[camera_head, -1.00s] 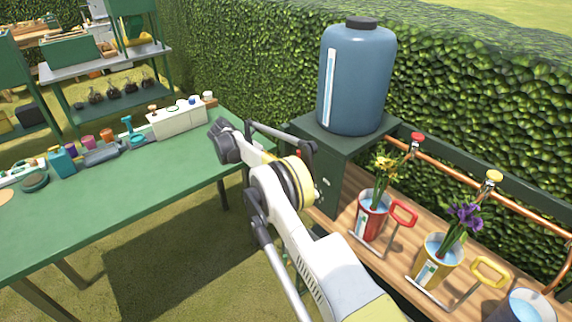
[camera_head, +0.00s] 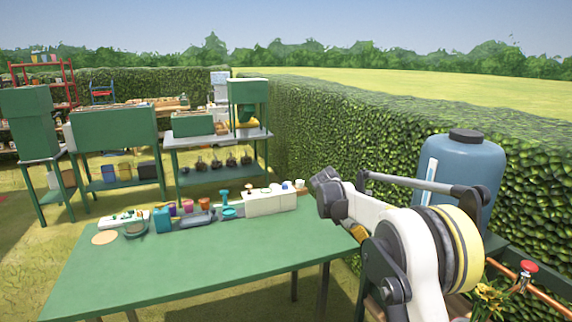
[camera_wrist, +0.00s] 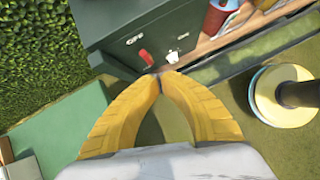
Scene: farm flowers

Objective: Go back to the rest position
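My gripper (camera_wrist: 160,82) shows in the wrist view with its two yellow fingers curved together and their tips touching. Nothing shows between the tips. It hangs above the grass, in front of a dark green cabinet (camera_wrist: 120,20) with a red switch. In the head view my arm is folded at the right, in front of the blue water tank (camera_head: 462,165). The gripper's fingers are hardly visible there.
A green table (camera_head: 200,262) with small pots, tools and a white box (camera_head: 270,202) stands at the left. A hedge (camera_head: 350,130) runs behind. A wooden bench with a red valve knob (camera_head: 529,266) and yellow flowers (camera_head: 488,297) is at lower right.

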